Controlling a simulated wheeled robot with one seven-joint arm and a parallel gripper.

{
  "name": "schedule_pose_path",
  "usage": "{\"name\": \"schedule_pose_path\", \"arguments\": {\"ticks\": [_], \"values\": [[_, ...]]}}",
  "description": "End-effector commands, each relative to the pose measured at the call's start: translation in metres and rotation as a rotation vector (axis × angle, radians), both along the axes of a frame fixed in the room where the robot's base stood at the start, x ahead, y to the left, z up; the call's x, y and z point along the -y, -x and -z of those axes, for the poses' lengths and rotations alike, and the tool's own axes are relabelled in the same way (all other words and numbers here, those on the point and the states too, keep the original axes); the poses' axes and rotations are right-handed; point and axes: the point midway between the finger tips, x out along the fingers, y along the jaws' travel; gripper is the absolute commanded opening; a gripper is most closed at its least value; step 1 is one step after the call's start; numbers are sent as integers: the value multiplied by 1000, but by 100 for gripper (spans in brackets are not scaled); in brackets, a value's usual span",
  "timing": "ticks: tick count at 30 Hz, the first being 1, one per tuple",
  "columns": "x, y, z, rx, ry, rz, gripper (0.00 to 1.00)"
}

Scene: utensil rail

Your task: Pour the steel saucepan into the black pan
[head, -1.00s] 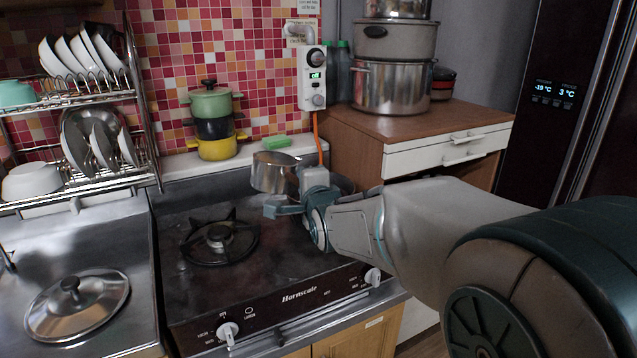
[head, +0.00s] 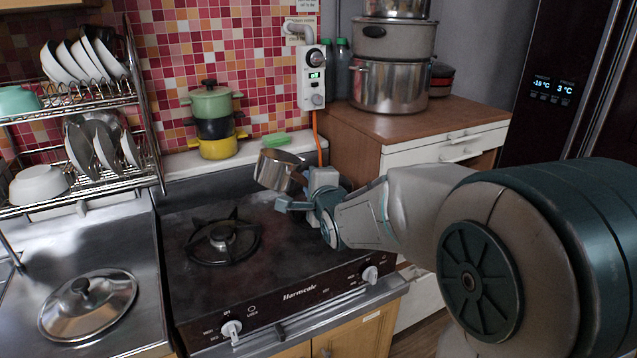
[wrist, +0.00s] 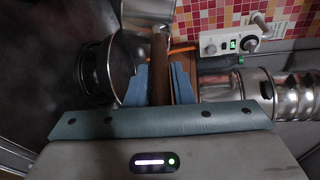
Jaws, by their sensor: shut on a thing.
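The steel saucepan (head: 276,172) is held in the air above the back of the stove, tilted in the head view. My gripper (head: 303,193) is shut on its brown handle (wrist: 160,68), which shows between the blue fingers in the wrist view. The saucepan's steel body (wrist: 148,12) shows at the top there. A dark round pan (wrist: 97,75), which looks like the black pan, lies below and left of the handle in the wrist view. In the head view my gripper and arm hide that area. I cannot see what the saucepan holds.
The stove (head: 250,290) has an empty left burner (head: 222,238). Stacked coloured pots (head: 213,120) stand behind the stove. Large pots (head: 390,85) stand on the cabinet at right.

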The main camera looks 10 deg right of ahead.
Motion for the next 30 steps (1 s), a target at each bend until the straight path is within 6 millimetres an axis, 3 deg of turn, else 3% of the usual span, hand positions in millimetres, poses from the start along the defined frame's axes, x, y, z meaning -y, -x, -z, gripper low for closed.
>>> {"name": "schedule_pose_path", "arguments": {"ticks": [8,30], "values": [[5,-2,-6,-9,-38,1,0],[24,-8,-1,-59,-185,0,0]]}}
